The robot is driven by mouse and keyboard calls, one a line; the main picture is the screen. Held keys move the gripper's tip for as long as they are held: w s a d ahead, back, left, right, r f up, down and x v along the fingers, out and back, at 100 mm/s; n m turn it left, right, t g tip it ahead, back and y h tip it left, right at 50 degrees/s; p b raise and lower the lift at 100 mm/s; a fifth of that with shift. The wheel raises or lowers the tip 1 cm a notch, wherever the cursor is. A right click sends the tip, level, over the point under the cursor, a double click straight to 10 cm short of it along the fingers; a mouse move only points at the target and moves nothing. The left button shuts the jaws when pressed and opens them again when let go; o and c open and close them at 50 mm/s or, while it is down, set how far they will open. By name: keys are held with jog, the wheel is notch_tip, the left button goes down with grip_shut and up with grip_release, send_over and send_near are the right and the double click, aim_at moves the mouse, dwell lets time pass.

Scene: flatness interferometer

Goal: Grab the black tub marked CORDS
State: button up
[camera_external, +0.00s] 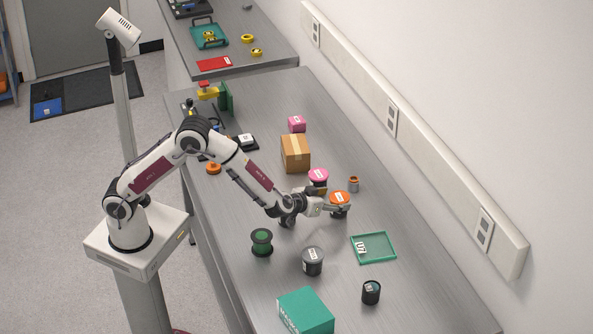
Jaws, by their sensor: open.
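Several dark tubs with labels stand on the grey bench, and the lettering is too small to read, so I cannot tell which is marked CORDS. One has an orange lid (340,197), one a pink lid (318,175), and one a grey lid with a white label (312,262). A small black container (371,293) with a label stands nearer the front right. My gripper (328,202) is open, low over the bench beside the orange-lidded tub and in front of the pink-lidded one. It partly hides both tubs; contact cannot be told.
The wall runs along the right.

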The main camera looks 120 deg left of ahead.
jog(key=shift+x, duration=1.65)
jog(key=shift+w, duration=0.1)
jog(key=c, duration=1.2)
